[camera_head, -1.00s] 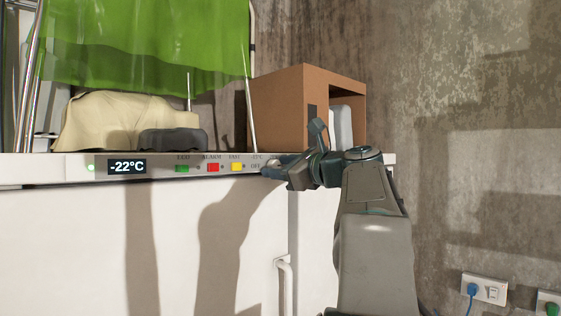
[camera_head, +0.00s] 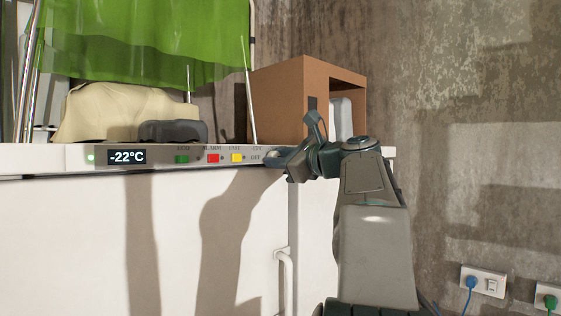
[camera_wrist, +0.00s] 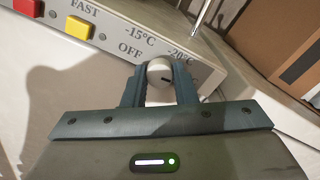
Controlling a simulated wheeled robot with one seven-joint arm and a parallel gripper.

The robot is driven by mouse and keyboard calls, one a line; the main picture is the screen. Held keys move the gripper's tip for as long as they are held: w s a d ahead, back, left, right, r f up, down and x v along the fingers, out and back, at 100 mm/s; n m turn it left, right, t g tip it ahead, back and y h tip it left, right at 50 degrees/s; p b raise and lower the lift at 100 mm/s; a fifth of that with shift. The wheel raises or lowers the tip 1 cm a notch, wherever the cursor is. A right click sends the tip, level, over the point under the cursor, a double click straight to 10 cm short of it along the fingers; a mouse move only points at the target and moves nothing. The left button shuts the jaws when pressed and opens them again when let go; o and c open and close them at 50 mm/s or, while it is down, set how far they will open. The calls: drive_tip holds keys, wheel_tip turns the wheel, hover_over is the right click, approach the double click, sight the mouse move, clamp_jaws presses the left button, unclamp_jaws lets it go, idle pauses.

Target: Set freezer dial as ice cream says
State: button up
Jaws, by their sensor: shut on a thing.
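The white freezer (camera_head: 215,235) has a control strip along its top edge. Its display (camera_head: 126,157) reads -22°C. The freezer dial (camera_wrist: 160,70) is a small round knob with a dark pointer mark, seen in the wrist view near the printed marks OFF, -15°C and -20°C. My gripper (camera_wrist: 158,82) is shut on the dial, with a finger on each side. In the head view my gripper (camera_head: 273,158) hides most of the dial. Any marks beyond -20°C are hidden or out of frame. No ice cream is seen.
Green, red and yellow buttons (camera_head: 237,158) sit left of the dial. A cardboard box (camera_head: 278,105), a beige cloth heap (camera_head: 115,110) and a dark grey object (camera_head: 172,132) are on the freezer top. A wall socket (camera_head: 484,281) is at right.

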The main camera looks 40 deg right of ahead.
drive_tip(key=n+b, duration=0.5)
drive_tip(key=n, duration=0.5)
drive_tip(key=shift+n, duration=0.3)
idle(0.4)
drive_tip(key=o, duration=1)
drive_tip(key=s+d+b, duration=0.1)
drive_tip(key=s+b, duration=0.1)
drive_tip(key=s, duration=1.1)
drive_tip(key=shift+s+r, duration=0.25)
drive_tip(key=shift+s, duration=0.15)
